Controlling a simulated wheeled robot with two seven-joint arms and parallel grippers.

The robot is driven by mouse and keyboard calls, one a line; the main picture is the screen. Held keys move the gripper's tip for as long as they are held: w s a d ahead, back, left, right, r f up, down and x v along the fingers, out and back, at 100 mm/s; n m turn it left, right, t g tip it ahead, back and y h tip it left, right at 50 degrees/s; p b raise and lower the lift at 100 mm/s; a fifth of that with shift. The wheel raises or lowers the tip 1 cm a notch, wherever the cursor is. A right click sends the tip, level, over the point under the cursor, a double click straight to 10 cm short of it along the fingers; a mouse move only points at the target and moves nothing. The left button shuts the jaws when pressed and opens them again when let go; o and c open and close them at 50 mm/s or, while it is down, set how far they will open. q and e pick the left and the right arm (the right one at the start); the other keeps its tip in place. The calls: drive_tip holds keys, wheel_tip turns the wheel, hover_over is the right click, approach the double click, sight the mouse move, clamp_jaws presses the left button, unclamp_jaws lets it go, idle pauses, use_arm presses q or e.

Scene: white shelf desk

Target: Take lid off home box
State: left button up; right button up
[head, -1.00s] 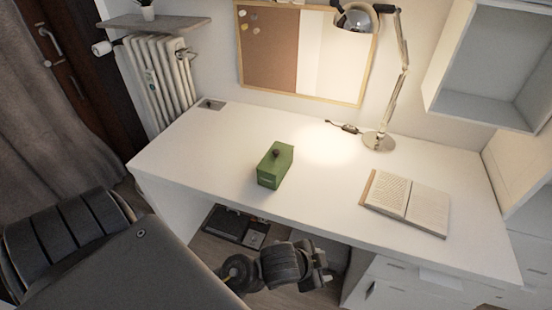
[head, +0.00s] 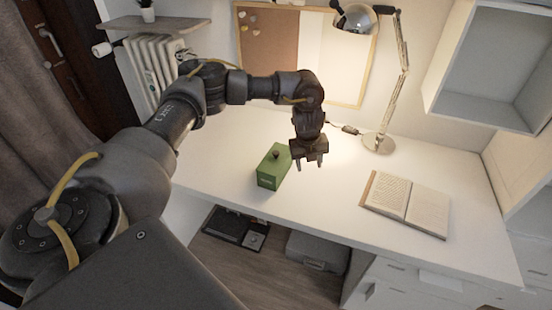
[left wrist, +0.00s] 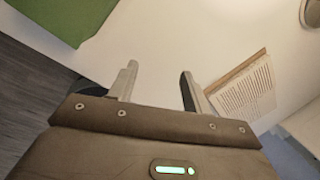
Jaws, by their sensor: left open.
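A green box (head: 270,178) with a lid and a small dark knob (head: 276,154) on top stands on the white desk near its front edge. The lid sits on the box. My left gripper (head: 310,163) is above the desk, just right of the box, pointing down. Its jaws are open and empty, apart from the box. In the left wrist view the two fingers (left wrist: 158,84) are spread, and part of the green box (left wrist: 65,18) shows at the upper left. My right gripper does not show.
An open book (head: 404,204) lies on the desk (head: 225,150) to the right. A lamp (head: 381,141) stands at the back, with a cable beside it. A corkboard (head: 268,45) hangs behind, and a wall shelf (head: 485,60) juts out at the upper right.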

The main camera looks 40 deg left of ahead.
use_arm(q)
drive_tip(key=s+a+r+n+g+y, duration=0.1)
drive_tip(key=a+r+n+y, duration=0.1)
drive_tip(key=a+r, duration=0.85)
hover_over(276, 152)
drive_tip(key=f, duration=0.6)
drive_tip(key=shift+s+d+f+p, duration=0.25)
drive_tip(key=shift+s+f+p, duration=0.05)
drive_tip(key=shift+f, duration=0.35)
wheel_tip(276, 152, down, 5)
drive_tip(key=shift+w+a+r+p, duration=0.1)
drive_tip(key=shift+w+r+p, duration=0.05)
drive_tip(key=shift+p, duration=0.55)
drive_tip(key=c, duration=1)
drive_tip(key=shift+c, duration=0.2)
drive_tip(key=shift+r, duration=0.1)
